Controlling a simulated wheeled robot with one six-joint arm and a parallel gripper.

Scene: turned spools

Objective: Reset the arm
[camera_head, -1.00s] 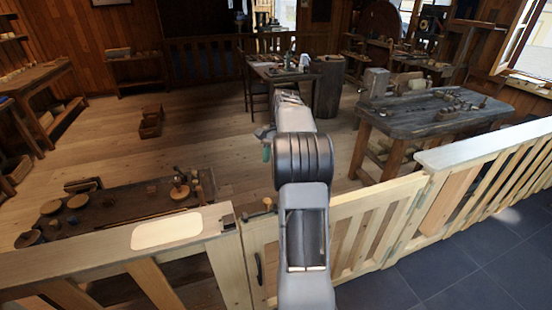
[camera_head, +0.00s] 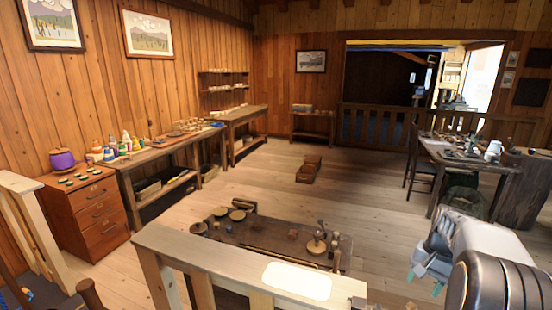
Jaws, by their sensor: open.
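My arm (camera_head: 465,250) reaches in from the lower right corner, with a grey-white link and a dark ringed joint. My gripper (camera_head: 425,279) shows beyond the joint, partly hidden by the arm, with small teal tips pointing down. It is open, and I see nothing held in it. It hangs in the air beyond the pale wooden railing, right of the low dark table.
The railing (camera_head: 210,262) crosses the front, with a white oval plate (camera_head: 297,281) on its top. Behind it, the low dark table (camera_head: 262,236) holds turned pieces. A workbench (camera_head: 165,156) lines the left wall. A cluttered table (camera_head: 470,158) stands right.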

